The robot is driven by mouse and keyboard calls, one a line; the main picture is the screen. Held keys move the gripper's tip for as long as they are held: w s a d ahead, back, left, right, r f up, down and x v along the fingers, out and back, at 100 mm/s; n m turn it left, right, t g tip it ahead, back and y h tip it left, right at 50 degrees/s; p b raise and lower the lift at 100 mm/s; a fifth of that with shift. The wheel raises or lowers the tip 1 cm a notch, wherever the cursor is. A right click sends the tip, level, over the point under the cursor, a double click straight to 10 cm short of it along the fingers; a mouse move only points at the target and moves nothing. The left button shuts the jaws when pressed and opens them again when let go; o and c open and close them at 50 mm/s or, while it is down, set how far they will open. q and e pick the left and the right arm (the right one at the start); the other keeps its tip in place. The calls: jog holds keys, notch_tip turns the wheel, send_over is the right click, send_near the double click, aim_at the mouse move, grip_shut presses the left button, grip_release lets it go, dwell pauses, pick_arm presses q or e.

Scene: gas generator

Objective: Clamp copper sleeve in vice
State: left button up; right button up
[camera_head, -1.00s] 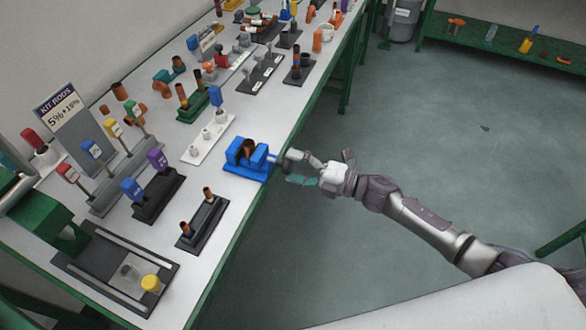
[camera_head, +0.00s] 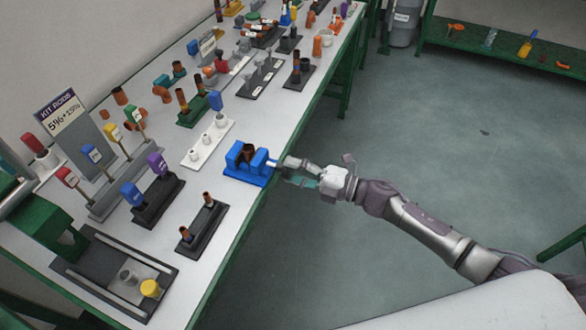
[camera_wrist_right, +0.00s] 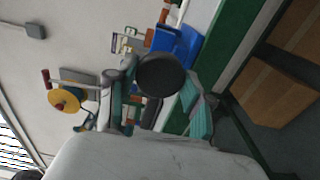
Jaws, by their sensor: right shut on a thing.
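The blue vice (camera_head: 240,172) stands at the right edge of the workbench, and its blue body also shows in the right wrist view (camera_wrist_right: 183,45). A brown copper sleeve (camera_head: 249,151) stands between its two jaws; I cannot tell whether both jaws touch it. My right gripper (camera_head: 284,171) is at the vice's right side, just off the bench edge, shut on the vice's handle. In the right wrist view (camera_wrist_right: 163,95), a dark round knob (camera_wrist_right: 160,75) sits between the fingers, hiding much of the vice. My left gripper is not in view.
Near the vice are a white stand (camera_head: 208,146), a dark rack with copper pieces (camera_head: 203,226) and a green stand (camera_head: 193,118). A grey tray with a yellow-capped part (camera_head: 150,287) lies at the front left. The floor right of the bench is clear.

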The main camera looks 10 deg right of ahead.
jog(key=shift+m+p, duration=0.9)
jog(key=shift+m, duration=0.4)
jog(key=shift+m, duration=0.5)
jog(key=shift+m+p, duration=0.8)
jog(key=shift+m, duration=0.2)
jog(key=o, duration=1.3)
